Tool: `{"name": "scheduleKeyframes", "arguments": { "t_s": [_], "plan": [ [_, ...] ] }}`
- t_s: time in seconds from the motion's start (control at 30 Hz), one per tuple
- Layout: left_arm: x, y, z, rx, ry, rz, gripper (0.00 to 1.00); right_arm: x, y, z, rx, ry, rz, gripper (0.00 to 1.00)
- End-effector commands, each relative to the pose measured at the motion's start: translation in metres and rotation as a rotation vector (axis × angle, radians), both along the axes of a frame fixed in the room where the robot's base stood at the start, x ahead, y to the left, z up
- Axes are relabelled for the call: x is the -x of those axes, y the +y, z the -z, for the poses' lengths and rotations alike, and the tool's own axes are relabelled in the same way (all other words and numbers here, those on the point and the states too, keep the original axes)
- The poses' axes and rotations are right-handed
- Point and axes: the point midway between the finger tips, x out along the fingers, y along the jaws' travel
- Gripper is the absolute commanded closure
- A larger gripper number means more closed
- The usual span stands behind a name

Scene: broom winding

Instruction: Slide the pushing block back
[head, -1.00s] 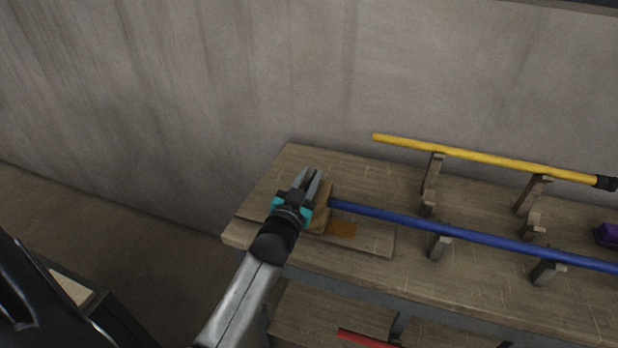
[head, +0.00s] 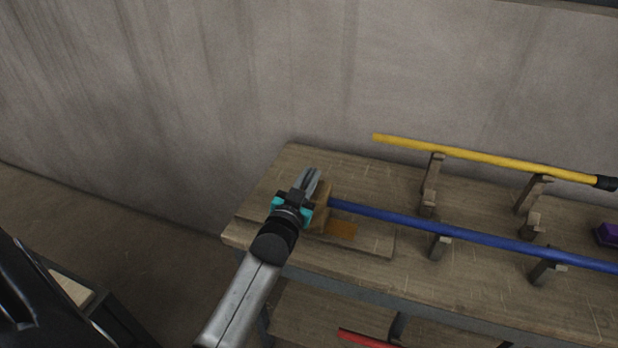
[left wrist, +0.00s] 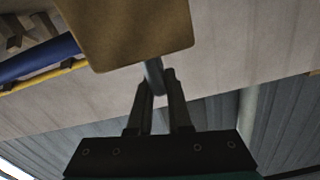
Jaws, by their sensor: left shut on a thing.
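The tan pushing block (head: 322,212) sits on a low wooden board (head: 372,243) at the left end of the bench, partly hidden behind my left gripper (head: 311,174). The blue broom handle (head: 390,217) has its left end at the block. In the left wrist view, the block (left wrist: 130,32) fills the upper middle. A grey rod on it (left wrist: 154,76) stands between the fingers of my left gripper (left wrist: 157,84), which is shut on that rod. My right gripper is not in view.
The wooden bench (head: 330,165) carries several upright supports under the blue handle and a yellow handle (head: 480,157). A purple object (head: 606,235) is at the right edge. A red handle (head: 365,338) shows on the lower shelf. A concrete wall stands behind.

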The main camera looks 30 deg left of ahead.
Motion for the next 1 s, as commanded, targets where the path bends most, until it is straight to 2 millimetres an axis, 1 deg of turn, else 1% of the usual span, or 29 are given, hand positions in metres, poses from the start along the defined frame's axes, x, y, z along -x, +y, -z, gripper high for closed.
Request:
{"name": "scheduleKeyframes", "arguments": {
  "t_s": [0.43,0.57,0.67,0.77,1.0],
  "plan": [
    [0.0,0.0,0.001,0.0,0.001,0.0,1.0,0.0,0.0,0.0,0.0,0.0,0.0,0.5],
    [0.001,0.005,0.0,-0.001,0.002,0.0,1.0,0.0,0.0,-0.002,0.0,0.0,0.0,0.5],
    [0.004,0.018,0.0,-0.003,0.004,-0.002,1.0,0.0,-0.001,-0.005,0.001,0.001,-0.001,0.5],
    [0.009,0.037,-0.001,-0.007,0.006,-0.002,1.0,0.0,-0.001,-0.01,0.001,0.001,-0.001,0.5],
    [0.023,0.094,0.0,-0.008,0.006,-0.003,1.0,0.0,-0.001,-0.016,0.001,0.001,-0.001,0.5]
  ]
}}
